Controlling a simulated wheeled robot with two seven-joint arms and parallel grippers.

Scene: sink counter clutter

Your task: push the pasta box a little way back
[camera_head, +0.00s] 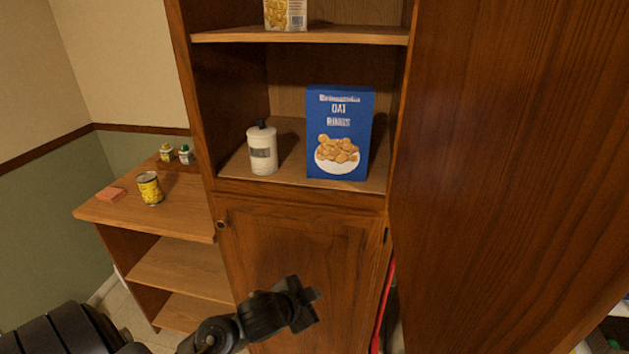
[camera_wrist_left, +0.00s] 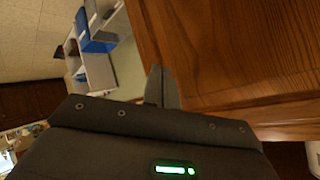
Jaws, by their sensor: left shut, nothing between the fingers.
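A box with yellow pasta-like pieces on its front, which looks like the pasta box (camera_head: 286,15), stands near the front edge of the upper shelf (camera_head: 300,36). Its top is cut off by the frame's upper edge. My left gripper (camera_head: 312,298) is shut and empty, in front of the lower cupboard door, well below both shelves and the box. In the left wrist view its closed fingers (camera_wrist_left: 161,86) show beside brown wood, with no box there. My right gripper is not in view.
A blue oat rings box (camera_head: 340,133) and a white bottle with a dark top (camera_head: 262,150) stand on the lower shelf. A side counter (camera_head: 115,211) holds a yellow can (camera_head: 149,188) and small items. A tall wooden panel (camera_head: 500,150) fills the right.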

